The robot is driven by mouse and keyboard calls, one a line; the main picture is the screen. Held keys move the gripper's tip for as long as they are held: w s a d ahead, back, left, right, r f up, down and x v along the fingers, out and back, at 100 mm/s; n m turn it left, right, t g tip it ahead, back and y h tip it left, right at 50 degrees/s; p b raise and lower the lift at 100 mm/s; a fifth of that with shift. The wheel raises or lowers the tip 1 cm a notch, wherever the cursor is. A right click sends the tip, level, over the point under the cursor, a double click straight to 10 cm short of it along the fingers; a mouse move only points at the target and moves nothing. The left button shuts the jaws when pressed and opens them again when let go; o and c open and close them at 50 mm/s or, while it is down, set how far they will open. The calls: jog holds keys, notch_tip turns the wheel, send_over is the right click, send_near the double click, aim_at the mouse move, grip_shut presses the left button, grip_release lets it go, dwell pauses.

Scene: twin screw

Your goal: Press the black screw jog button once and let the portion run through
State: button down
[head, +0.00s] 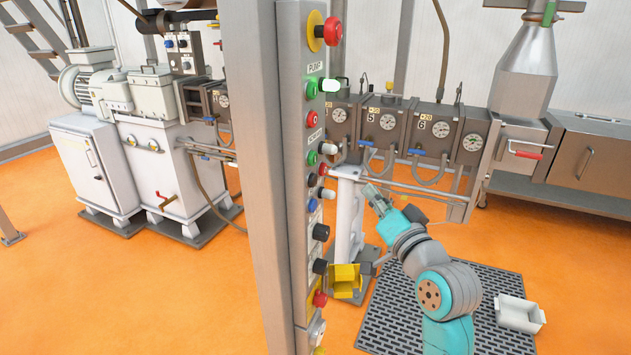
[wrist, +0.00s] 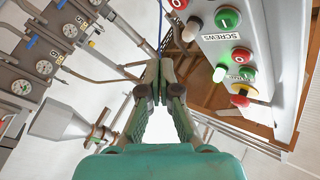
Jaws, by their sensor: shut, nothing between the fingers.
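The control panel (head: 299,215) runs down the post in the head view, its buttons in side profile. It carries a small dark button (head: 312,180) below the green and red ones, and larger black knobs (head: 320,232) lower down. I cannot tell for sure which is the screw jog button. My gripper (head: 369,189) is shut and empty, to the right of the panel and apart from it. In the wrist view my gripper (wrist: 166,65) points up the picture, with the panel's SCREWS label (wrist: 221,37) and a green button (wrist: 228,18) at upper right. No black button is clear there.
The extruder barrel with gauges (head: 404,125) and a steel hopper (head: 525,65) stand behind. A yellow bracket (head: 345,281) sits low by the panel. A white tray (head: 519,314) lies on the dark floor mat (head: 455,335). Orange floor is open at right.

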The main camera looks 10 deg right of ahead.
jog(key=w+a, duration=0.5)
jog(key=a, duration=0.2)
dwell(0.5)
jog(key=shift+w+a, duration=0.15)
jog(key=shift+a, duration=0.05)
dwell(1.2)
jog(key=shift+w+a, duration=0.2)
jog(key=shift+a, duration=0.05)
jog(key=shift+w+a, duration=0.3)
jog(key=shift+a, duration=0.1)
dwell(0.9)
jog(key=shift+d, duration=0.1)
jog(key=shift+s+d, duration=0.55)
jog(key=shift+d, duration=0.05)
jog(key=shift+d, duration=0.15)
jog(key=shift+s+d, duration=0.75)
jog(key=shift+d, duration=0.2)
jog(key=shift+s+d, duration=0.75)
jog(key=shift+d, duration=0.2)
